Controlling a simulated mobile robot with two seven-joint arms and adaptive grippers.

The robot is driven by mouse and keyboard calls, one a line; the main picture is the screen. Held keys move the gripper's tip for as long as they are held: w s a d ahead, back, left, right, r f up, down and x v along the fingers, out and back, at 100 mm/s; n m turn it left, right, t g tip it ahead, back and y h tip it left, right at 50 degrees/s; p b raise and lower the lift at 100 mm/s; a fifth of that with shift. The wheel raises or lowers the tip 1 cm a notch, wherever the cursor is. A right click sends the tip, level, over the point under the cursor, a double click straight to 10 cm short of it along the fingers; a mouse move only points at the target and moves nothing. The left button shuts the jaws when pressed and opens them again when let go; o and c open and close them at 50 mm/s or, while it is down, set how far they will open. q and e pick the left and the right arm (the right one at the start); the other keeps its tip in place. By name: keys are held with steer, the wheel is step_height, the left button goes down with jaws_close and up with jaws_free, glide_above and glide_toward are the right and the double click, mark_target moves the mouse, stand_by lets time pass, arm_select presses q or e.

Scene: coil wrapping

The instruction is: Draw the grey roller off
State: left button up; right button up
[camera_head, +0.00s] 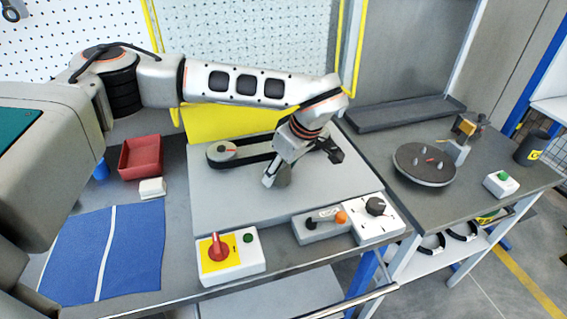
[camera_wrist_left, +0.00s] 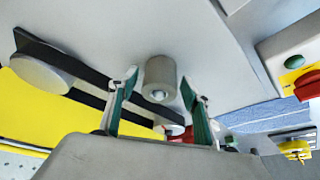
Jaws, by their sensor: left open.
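The grey roller (camera_wrist_left: 159,74) shows in the left wrist view as a short cylinder with a pin at its centre. It stands on the light grey board (camera_head: 228,210). My left gripper (camera_head: 304,167) is open, pointing down at the board. In the wrist view its two fingers lie on either side of the roller's near end, with a gap showing on each side. In the head view the roller is hidden behind my left gripper and wrist. My right gripper is not in view.
A black belt (camera_head: 254,155) runs around a grey disc pulley (camera_head: 222,150) beside my gripper. A switch box with a red knob (camera_head: 231,258) and a control box with a black knob (camera_head: 375,218) line the front edge. A red bin (camera_head: 141,157) stands left.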

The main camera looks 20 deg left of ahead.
arm_select(q)
steer(key=shift+f, duration=0.1)
steer(key=c, duration=1.1)
steer(key=shift+c, duration=0.7)
steer(key=shift+o, duration=0.7)
steer(key=shift+c, duration=1)
steer(key=shift+r+p, duration=1.2)
steer(key=shift+r, duration=0.35)
steer(key=shift+r+p, duration=0.5)
steer(key=shift+r, duration=2.15)
